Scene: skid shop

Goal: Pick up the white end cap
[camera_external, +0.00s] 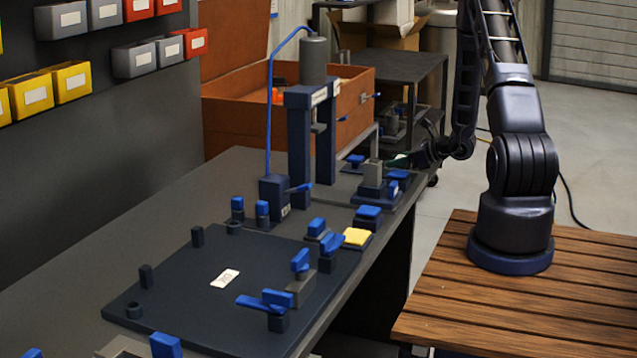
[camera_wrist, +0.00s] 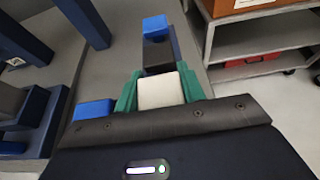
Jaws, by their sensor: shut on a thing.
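In the wrist view the white end cap (camera_wrist: 160,91) is an off-white block between the two green fingers of my gripper (camera_wrist: 155,92). The fingers touch it on both sides, so my gripper is shut on it. In the external view my gripper (camera_external: 399,160) reaches in from the right, level with the top of a grey block (camera_external: 372,173) on a dark blue fixture (camera_external: 373,190). I cannot clearly make out the end cap there. Whether it is clear of what lies beneath it cannot be told.
A press frame (camera_external: 298,145) with a blue hose stands left of my gripper. Blue-topped clamps and a yellow pad (camera_external: 357,237) sit nearer on the bench around a dark plate (camera_external: 190,290). A dark shelf cart (camera_external: 410,75) stands behind. Floor to the right is open.

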